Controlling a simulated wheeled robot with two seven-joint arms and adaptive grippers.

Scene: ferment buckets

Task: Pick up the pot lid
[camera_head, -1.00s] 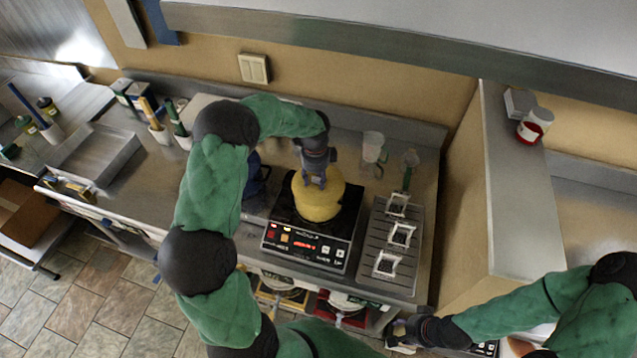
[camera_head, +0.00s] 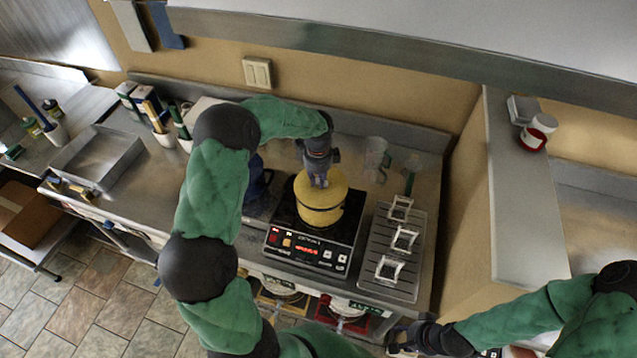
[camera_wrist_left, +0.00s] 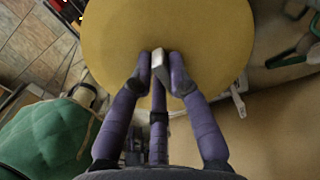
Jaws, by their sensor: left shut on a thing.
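The yellow pot lid (camera_head: 341,190) is round and sits over the yellow pot (camera_head: 322,216) on the black cooker. A dark line shows between lid and pot, so the lid looks slightly raised. My left gripper (camera_head: 320,182) is above the lid and shut on its handle. In the left wrist view the lid (camera_wrist_left: 215,40) fills the upper middle, and the purple fingers (camera_wrist_left: 160,75) close on the pale metal handle (camera_wrist_left: 160,62). My right gripper (camera_head: 397,343) is low at the right, away from the pot; its jaw opening is unclear.
The cooker (camera_head: 308,248) has a lit red display. A grey rack (camera_head: 397,250) with white square frames lies right of it. A clear cup (camera_head: 375,155) stands behind. A metal tray (camera_head: 98,157) is at the left. A partition wall (camera_head: 465,205) bounds the right side.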

